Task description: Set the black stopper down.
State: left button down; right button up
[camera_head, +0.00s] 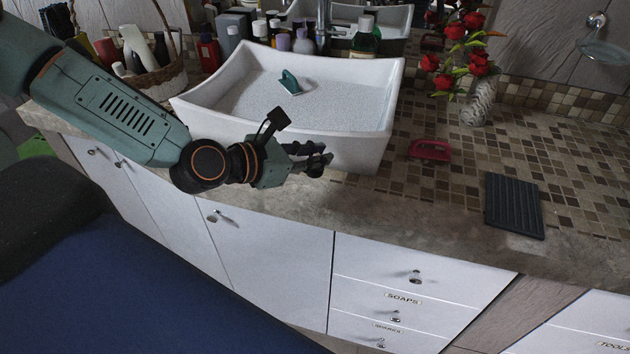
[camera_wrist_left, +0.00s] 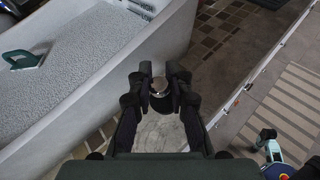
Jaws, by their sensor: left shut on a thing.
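My left gripper (camera_head: 316,159) is above the counter's front edge, just in front of the white basin (camera_head: 370,130). In the left wrist view the gripper (camera_wrist_left: 160,92) is shut on the black stopper (camera_wrist_left: 160,86), a small round dark piece with a pale rim between the fingertips. In the head view the stopper cannot be told apart from the dark fingers.
A teal-handled thing (camera_head: 290,82) lies in the basin. To the right on the tiled counter (camera_head: 400,190) are a pink-red item (camera_head: 430,150), a dark ribbed mat (camera_head: 513,205) and a vase of red flowers (camera_head: 478,100). Bottles and a basket (camera_head: 160,80) stand behind. Tiles around the mat are clear.

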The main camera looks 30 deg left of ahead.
aim_at(314, 170)
pick_arm(q)
notch_tip(314, 170, down, 3)
jog(key=shift+s+f+b, duration=0.1)
jog(key=shift+f+b, duration=0.1)
jog(key=shift+b, duration=0.8)
jog(key=shift+f, duration=0.5)
jog(key=shift+r, duration=0.1)
jog(key=shift+b, duration=0.3)
jog(key=c, duration=1.3)
grip_release()
jog(key=shift+f, duration=0.2)
jog(key=shift+o, duration=0.2)
